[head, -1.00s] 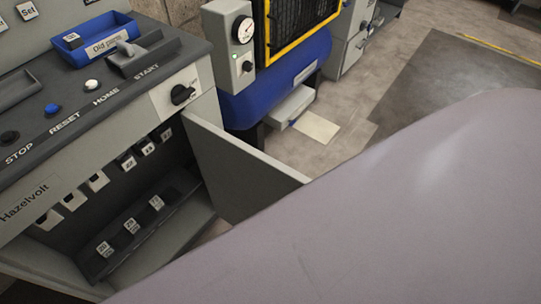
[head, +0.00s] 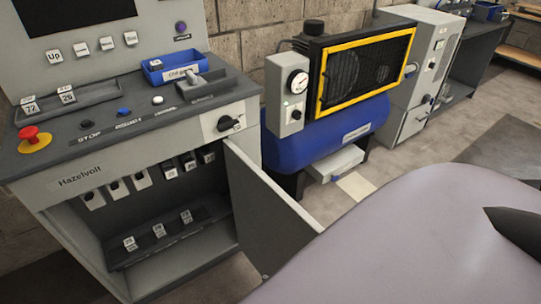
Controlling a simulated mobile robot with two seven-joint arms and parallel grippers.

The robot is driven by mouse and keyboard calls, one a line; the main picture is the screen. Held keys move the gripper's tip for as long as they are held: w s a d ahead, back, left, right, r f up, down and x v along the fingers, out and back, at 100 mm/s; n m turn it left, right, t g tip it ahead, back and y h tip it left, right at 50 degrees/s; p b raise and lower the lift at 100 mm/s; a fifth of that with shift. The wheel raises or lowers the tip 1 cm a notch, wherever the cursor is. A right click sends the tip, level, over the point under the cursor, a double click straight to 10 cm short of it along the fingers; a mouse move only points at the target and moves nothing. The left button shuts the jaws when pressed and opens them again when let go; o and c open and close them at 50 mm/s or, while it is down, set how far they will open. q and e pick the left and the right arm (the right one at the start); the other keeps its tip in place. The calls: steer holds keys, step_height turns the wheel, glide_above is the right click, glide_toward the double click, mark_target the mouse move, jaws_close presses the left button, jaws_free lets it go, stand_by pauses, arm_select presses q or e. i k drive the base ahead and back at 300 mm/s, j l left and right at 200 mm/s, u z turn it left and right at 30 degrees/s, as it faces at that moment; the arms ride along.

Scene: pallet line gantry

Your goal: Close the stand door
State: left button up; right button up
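The stand (head: 80,185) is a grey control cabinet labelled Hazelvolt at the left of the head view. Its door (head: 265,205) is hinged at the cabinet's right front edge and stands wide open, swung outward to the right. The door's lower right part is hidden behind a large pale rounded shape in the foreground. The open stand shows hanging tags and a dark inner tray (head: 165,232) with several numbered tags. A dark pointed part shows at the right edge, and I cannot tell what it is. Neither gripper can be made out.
A blue compressor (head: 330,135) with a yellow-framed grille stands right of the door. Grey cabinets (head: 420,75) stand farther back. Some floor at right is clear.

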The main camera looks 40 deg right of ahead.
mark_target(272, 228)
steer(key=k+l+u, duration=0.15)
steer(key=u, duration=0.3)
steer(key=k+u, duration=0.45)
steer(key=k+l, duration=0.15)
steer(key=k, duration=0.15)
steer(key=k+l, duration=0.2)
steer(key=k+l+z, duration=0.4)
steer(key=l, duration=0.25)
steer(key=k+l+z, duration=0.1)
steer(key=l+z, duration=0.15)
steer(key=l, duration=0.35)
steer(key=i, duration=0.55)
